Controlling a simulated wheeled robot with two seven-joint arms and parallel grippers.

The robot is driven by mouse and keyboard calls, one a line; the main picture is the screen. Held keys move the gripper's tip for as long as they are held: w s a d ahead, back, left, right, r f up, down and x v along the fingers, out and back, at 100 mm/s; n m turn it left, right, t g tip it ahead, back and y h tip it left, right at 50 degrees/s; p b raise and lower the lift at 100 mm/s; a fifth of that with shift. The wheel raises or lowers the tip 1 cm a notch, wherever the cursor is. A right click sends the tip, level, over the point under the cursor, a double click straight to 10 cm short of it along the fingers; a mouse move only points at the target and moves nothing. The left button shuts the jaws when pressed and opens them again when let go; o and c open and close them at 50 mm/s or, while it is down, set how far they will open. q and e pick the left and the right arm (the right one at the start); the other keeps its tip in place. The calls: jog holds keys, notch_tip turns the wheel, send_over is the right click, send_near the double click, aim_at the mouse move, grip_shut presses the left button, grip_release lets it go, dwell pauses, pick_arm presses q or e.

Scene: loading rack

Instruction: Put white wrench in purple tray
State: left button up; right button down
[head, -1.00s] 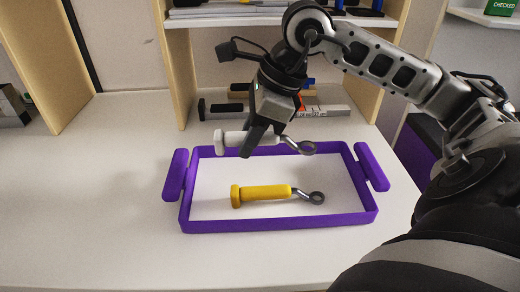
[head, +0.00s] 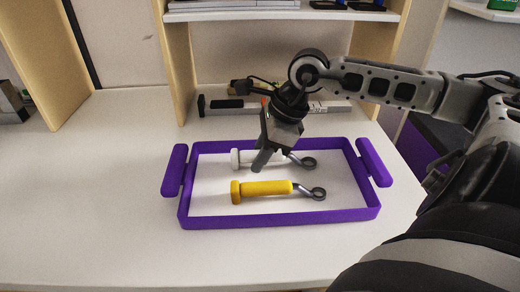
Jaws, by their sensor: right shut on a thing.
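The purple tray (head: 280,219) sits on the white table, with a handle at each end. The white wrench (head: 236,159) is inside the tray's outline, behind the yellow wrench, its grey ring end pointing right. My right gripper (head: 263,160) comes down from above and is shut on its handle, hiding part of it. I cannot tell whether the white wrench touches the tray floor. The yellow wrench (head: 265,188) lies in the front half of the tray, roughly parallel to the white one. My left gripper is not in view.
A wooden shelf unit (head: 181,70) stands behind the tray. A long metal tool with a black end (head: 225,104) lies on the table behind the tray's back rim. The table (head: 90,200) is clear to the left of the tray.

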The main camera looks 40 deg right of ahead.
jog(key=shift+f, duration=0.25)
jog(key=c, duration=1.2)
grip_release()
jog(key=shift+r, duration=0.1)
jog(key=shift+r+p, duration=0.3)
jog(key=shift+s+d, duration=0.1)
jog(key=shift+d, duration=0.05)
jog(key=shift+s+d+r+b, duration=0.15)
jog(key=shift+r+b, duration=0.05)
jog(key=shift+b, duration=0.15)
jog(key=shift+b+v, duration=0.35)
jog(key=shift+v, duration=0.45)
jog(key=v, duration=0.9)
jog(key=shift+r+p, duration=0.3)
